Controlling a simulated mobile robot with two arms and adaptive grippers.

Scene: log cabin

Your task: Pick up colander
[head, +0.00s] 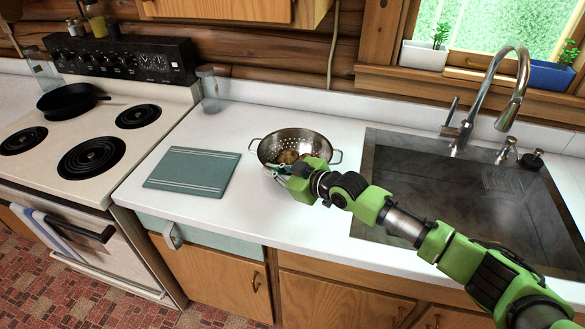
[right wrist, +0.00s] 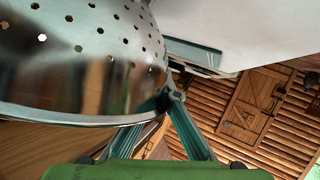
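The colander (head: 308,143) is a shiny steel bowl with holes and two side handles. In the head view it is on the white counter, left of the sink, and looks about level. Several brownish round shapes show inside it. My right gripper (head: 281,170) is at its front edge, with its teal fingers partly hidden by my green wrist. In the right wrist view the colander (right wrist: 85,55) fills the upper left, and the fingers of my right gripper (right wrist: 168,98) come together at its rim. I cannot tell whether it is clear of the counter. My left gripper is not in view.
A teal cutting board (head: 192,171) lies left of the colander. The sink (head: 385,160) with its tall faucet (head: 490,90) is on the right. A stove (head: 60,150) with a black pan (head: 68,101) is on the left. A glass jar (head: 210,88) stands at the counter's back.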

